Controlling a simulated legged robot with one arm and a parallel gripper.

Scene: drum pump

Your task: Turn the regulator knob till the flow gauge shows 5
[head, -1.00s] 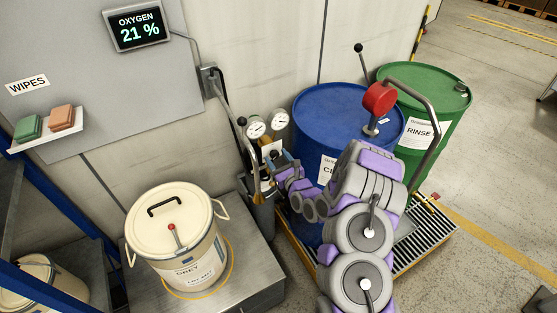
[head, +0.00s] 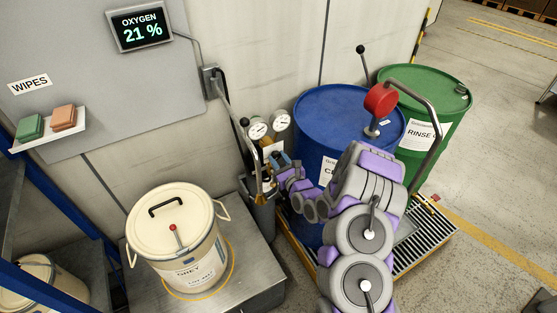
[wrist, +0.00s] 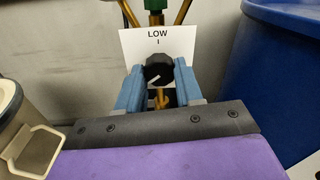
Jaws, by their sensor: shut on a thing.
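The black regulator knob (wrist: 158,72) sits below a white plate (wrist: 185,42) marked LOW in the wrist view. A pale pointer line on the knob is tilted, running from lower left to upper right. My gripper (wrist: 160,80) is shut on the knob, one blue finger on each side; it also shows in the head view (head: 284,161). Two round white gauges (head: 257,130) and (head: 281,120) stand above the regulator in the head view. Their needles are too small to read, and I cannot tell which is the flow gauge.
A blue drum (head: 325,120) with a red-headed pump (head: 381,99) stands right of the regulator, a green drum (head: 440,110) behind it. A cream lidded bucket (head: 170,225) stands left on a metal platform (head: 255,292). An oxygen display (head: 140,26) reads 21 %.

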